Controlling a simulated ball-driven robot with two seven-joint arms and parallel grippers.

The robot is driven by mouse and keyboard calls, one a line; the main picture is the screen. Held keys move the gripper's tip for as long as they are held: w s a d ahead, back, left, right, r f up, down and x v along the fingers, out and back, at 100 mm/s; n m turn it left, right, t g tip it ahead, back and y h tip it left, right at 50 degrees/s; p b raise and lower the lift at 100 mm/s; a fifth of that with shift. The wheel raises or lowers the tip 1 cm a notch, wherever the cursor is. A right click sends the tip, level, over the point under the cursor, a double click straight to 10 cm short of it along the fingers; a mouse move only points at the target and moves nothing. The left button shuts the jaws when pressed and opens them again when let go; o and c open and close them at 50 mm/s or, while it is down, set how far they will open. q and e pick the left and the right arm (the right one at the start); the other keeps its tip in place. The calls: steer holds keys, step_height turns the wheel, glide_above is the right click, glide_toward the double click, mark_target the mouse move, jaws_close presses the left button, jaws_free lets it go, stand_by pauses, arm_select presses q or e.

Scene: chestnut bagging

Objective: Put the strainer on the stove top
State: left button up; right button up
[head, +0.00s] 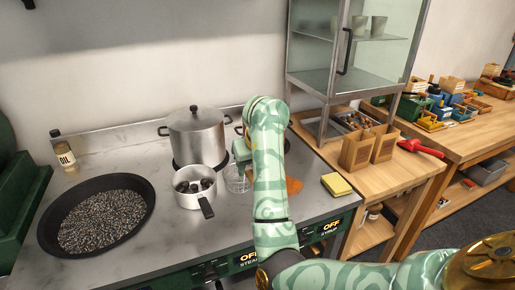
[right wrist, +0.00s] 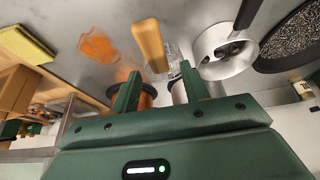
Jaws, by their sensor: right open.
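The strainer (head: 237,180) shows in the head view as a small pale wire-like basket on the counter, right of the small pot; my arm hides part of it. In the right wrist view a wooden handle (right wrist: 150,45), which looks like the strainer's, lies just beyond my fingertips, with the pale basket beside it. My right gripper (head: 241,152) is above and behind the basket in the head view. Its two fingers are apart in the right wrist view (right wrist: 160,72), with nothing clearly held between them. The stove top (head: 110,165) is the grey counter. My left gripper is not in view.
A lidded steel pot (head: 197,137) stands at the back. A small pot (head: 195,199) of dark chestnuts and a wide black pan (head: 46,230) stand left of the strainer. An orange piece (head: 293,186) and a yellow sponge (head: 336,185) lie right.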

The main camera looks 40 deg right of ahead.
steer(key=p+v, duration=0.3)
steer(key=v, duration=0.5)
steer(key=shift+p, duration=0.4)
